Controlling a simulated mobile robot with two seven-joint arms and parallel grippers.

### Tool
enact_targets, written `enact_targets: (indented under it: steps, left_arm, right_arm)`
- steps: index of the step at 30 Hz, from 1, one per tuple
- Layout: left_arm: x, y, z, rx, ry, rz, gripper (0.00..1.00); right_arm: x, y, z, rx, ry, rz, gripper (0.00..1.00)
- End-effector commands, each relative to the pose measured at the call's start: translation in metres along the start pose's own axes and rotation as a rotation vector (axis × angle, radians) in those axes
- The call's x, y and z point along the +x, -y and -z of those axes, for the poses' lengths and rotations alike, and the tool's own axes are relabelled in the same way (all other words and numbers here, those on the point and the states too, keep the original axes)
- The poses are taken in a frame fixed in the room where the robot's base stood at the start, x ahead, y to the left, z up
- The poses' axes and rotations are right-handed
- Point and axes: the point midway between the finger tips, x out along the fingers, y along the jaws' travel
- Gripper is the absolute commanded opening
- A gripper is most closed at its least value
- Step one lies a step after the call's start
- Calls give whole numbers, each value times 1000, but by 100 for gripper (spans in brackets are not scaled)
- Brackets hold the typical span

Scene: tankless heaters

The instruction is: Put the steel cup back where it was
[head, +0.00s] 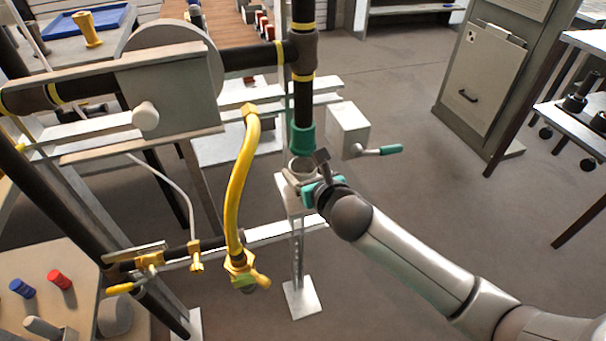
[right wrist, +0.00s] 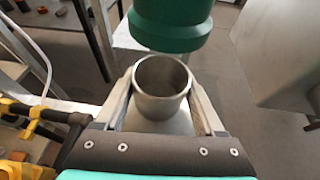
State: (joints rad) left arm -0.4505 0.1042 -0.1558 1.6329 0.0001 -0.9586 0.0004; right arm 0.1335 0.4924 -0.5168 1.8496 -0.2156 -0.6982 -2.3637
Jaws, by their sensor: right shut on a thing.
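The steel cup (right wrist: 162,88) is upright and open at the top between the two fingers of my right gripper (right wrist: 162,100) in the right wrist view. Its rim also shows in the head view (head: 302,165), just below the green end of a vertical black pipe (head: 302,139). My right gripper (head: 308,180) is shut on the cup. A small pale stand (head: 290,198) is beneath the cup; whether the cup touches it cannot be told. My left gripper is not in view.
A pale box (head: 347,130) and a green-handled lever (head: 378,150) are close to the right of the pipe. A yellow hose (head: 238,180) hangs to the left. A bench with red and blue caps (head: 60,279) is at lower left. Open floor lies to the right.

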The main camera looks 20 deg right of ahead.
Motion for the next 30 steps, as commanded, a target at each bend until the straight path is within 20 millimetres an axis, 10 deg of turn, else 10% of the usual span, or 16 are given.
enact_targets:
  steps: [13,14,21,30]
  left_arm:
    - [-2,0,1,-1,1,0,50]
    - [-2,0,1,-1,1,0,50]
    - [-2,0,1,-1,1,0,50]
    - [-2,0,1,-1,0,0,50]
  right_arm:
    - [1,0,3,0,2,0,0]
    - [1,0,4,1,0,0,73]
    - [1,0,3,1,0,0,100]
    - [0,0,1,0,1,0,100]
